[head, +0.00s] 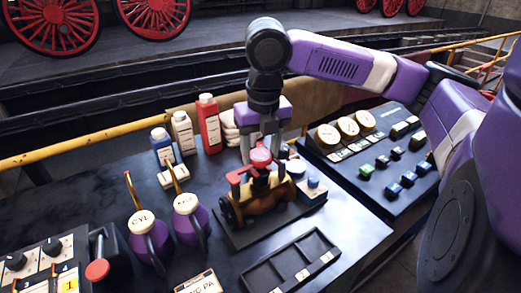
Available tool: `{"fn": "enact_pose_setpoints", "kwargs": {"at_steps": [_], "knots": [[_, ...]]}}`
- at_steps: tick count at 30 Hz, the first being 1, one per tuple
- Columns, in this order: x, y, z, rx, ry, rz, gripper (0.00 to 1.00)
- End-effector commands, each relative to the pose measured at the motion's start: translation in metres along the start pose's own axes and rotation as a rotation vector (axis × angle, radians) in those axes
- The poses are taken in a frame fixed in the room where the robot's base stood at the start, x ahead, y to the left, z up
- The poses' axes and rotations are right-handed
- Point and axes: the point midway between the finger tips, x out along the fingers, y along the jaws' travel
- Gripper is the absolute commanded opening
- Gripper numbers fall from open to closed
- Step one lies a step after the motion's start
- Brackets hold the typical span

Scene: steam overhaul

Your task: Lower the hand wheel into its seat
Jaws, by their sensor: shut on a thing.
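My gripper (261,148) points straight down with a finger on each side of the red hand wheel (261,157). It is shut on the wheel. The wheel is directly above the brass valve body (266,198), which sits on a dark base plate on the bench. Dark and red parts lie between the wheel and the body. The seat is hidden under the wheel, and I cannot tell whether the wheel touches it.
Two purple oil cans (187,216) with tall spouts stand left of the valve. Bottles, including a red one (209,125), stand behind. An empty compartment tray (290,262) lies in front. A gauge and button console (372,150) is at right.

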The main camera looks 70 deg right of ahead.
Motion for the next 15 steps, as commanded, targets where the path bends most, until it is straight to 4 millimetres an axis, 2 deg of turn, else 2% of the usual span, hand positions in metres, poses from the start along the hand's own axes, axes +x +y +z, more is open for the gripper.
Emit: {"fn": "enact_pose_setpoints", "kwargs": {"at_steps": [15], "knots": [[0.0032,0.0003,0.0001,0.0,-0.001,0.001,0.0]]}}
